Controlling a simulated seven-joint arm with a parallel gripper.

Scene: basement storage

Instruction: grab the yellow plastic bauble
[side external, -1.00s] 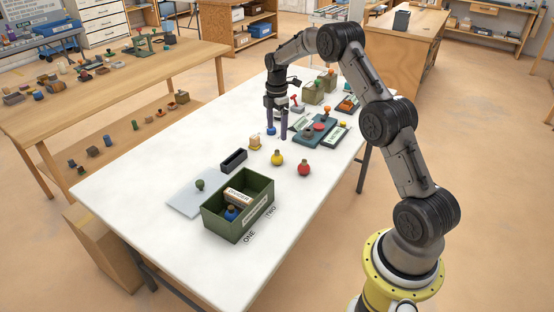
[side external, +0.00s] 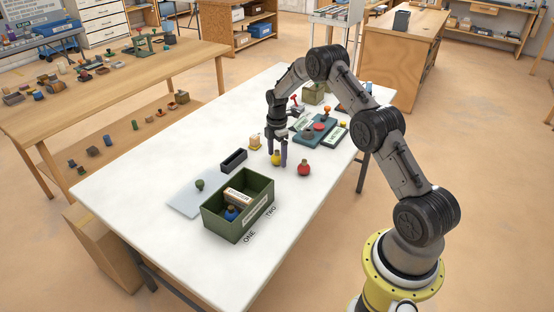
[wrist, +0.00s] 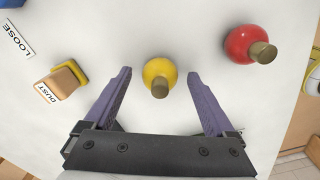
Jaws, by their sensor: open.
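The yellow bauble (side external: 276,158) is a small round ball with a brownish cap, on the white table. In the wrist view the yellow bauble (wrist: 160,74) lies between and just ahead of the tips of my open purple fingers, with a gap on each side. My gripper (side external: 277,157) points down at the bauble in the side view, one finger partly covering it; in the wrist view my gripper (wrist: 160,76) is open and empty. I cannot tell the exact height of the fingertips above the table.
A red bauble (side external: 304,168) stands to the right. A wooden block (wrist: 61,82) marked DUST is to the left.

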